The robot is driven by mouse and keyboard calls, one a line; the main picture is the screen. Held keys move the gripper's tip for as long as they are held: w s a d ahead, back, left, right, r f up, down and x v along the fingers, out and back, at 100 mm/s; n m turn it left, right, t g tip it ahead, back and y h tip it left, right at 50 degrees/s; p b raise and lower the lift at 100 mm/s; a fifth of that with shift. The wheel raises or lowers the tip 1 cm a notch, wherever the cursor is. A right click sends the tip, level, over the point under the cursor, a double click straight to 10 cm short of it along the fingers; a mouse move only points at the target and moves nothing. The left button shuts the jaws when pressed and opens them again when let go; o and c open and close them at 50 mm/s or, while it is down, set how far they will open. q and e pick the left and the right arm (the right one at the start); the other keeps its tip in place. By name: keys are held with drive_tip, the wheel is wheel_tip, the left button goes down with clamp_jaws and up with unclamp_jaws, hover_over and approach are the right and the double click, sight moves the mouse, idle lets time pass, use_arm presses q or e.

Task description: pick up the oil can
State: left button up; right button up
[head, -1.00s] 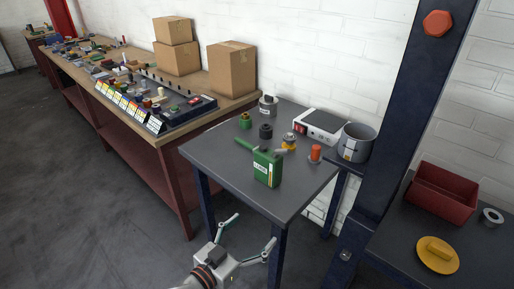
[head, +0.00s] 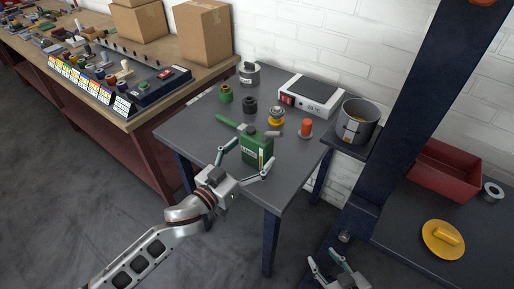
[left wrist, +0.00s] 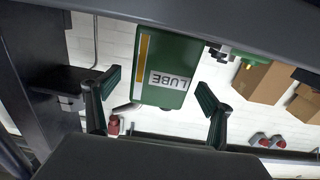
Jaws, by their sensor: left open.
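The oil can is a green can (head: 256,147) with a white label, standing upright near the front of the grey table. In the left wrist view the can (left wrist: 165,65) appears upside down, labelled LUBE, with a yellow stripe. My left gripper (head: 246,162) is open at the table's front edge, its fingers on either side of the can's near face. In the left wrist view the can shows between the two fingers (left wrist: 160,95), with a gap on each side. My right gripper (head: 327,258) is at the bottom, empty, fingers apart.
On the grey table (head: 205,125), a green part (head: 226,94), a black part (head: 250,105), a yellow part (head: 276,117), an orange part (head: 306,128) and a white device (head: 312,92) stand behind the can. A grey bucket (head: 357,122) and dark post (head: 405,120) are at right.

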sight(252, 151)
use_arm(q)
drive_tip(key=x, duration=0.2)
drive_tip(key=shift+w+d, duration=0.1)
drive_tip(key=shift+w, duration=0.2)
drive_tip(key=shift+w+d, duration=0.25)
use_arm(e)
drive_tip(key=shift+w+r, duration=0.2)
drive_tip(key=shift+w, duration=0.1)
drive_tip(key=shift+r, duration=0.1)
use_arm(q)
drive_tip(key=c, duration=1.5)
drive_tip(key=shift+r, duration=0.1)
